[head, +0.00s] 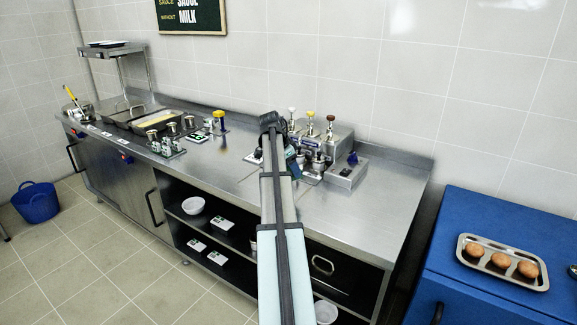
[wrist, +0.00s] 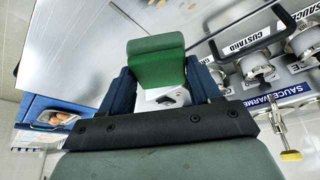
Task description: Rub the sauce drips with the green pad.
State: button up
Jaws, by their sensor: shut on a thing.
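The green pad (wrist: 156,62) is held between the two blue fingers of my gripper (wrist: 163,82) in the wrist view. The fingers press on its two sides. In the head view my gripper (head: 294,163) is over the steel counter beside the sauce warmer (head: 328,135), partly hidden by my arm, and the pad cannot be made out there. I cannot make out any sauce drips in either view. The warmer's front label (wrist: 289,90) and lidded pots show at the right of the wrist view.
The steel counter (head: 235,160) has bare room left of my arm. A small box (head: 346,173) stands right of the warmer. Pans and small pots (head: 172,129) stand at the left. A blue cabinet (head: 470,205) with a tray of buns (head: 463,251) is at the right.

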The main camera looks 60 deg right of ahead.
jog(key=shift+s+a+m+g+y, duration=0.15)
jog(key=shift+m+g+y, duration=0.15)
jog(key=shift+m, duration=0.8)
jog(key=shift+f, duration=4.15)
jog(key=shift+w+r, duration=0.15)
jog(key=shift+w, duration=0.4)
jog(key=shift+c, duration=0.4)
jog(key=shift+w, duration=3.4)
jog(key=shift+s, duration=3.95)
notch_tip(320, 180, up, 2)
jog(key=shift+r, duration=3.05)
